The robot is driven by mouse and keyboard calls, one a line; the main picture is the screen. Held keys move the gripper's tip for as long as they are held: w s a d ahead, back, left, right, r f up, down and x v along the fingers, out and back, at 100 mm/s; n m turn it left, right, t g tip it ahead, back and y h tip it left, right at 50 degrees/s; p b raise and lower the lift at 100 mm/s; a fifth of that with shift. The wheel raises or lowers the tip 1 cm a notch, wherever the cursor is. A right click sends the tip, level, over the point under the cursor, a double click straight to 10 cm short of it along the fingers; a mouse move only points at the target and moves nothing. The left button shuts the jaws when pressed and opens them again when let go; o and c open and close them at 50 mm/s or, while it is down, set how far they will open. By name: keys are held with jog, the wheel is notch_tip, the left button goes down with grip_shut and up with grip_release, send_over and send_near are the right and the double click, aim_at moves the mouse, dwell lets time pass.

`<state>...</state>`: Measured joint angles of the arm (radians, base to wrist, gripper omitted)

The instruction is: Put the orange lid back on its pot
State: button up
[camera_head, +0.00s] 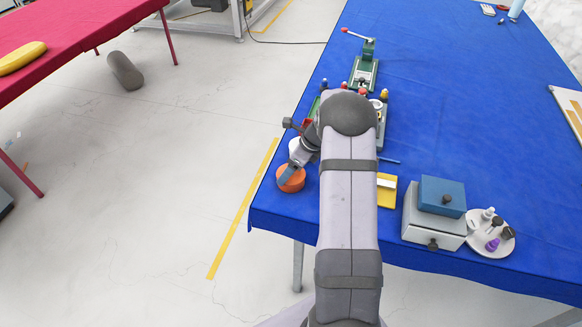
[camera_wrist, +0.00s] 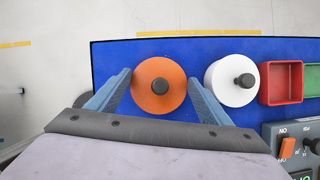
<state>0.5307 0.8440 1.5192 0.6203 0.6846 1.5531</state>
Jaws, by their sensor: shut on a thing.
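The orange lid (camera_wrist: 150,102), a round disc with a dark knob, is between the two blue fingers of my gripper (camera_wrist: 159,78) in the wrist view. The fingers press on opposite sides of its rim. In the head view my gripper (camera_head: 289,172) is over an orange round body (camera_head: 292,185) near the table's left edge. I cannot tell there where lid and pot meet, or whether there is a gap. The pot is hidden under the lid in the wrist view.
A white pot (camera_wrist: 222,92) with a dark knob stands close beside the right finger. Red (camera_wrist: 278,82) and green (camera_wrist: 313,80) trays lie beyond it. A switch box (camera_wrist: 292,140) is at lower right. The blue table (camera_head: 455,110) has free room on its right.

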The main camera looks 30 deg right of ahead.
jog(key=o, duration=1.2)
jog(key=shift+r, duration=0.1)
jog(key=shift+r+p, duration=3.25)
jog(key=shift+r, duration=0.2)
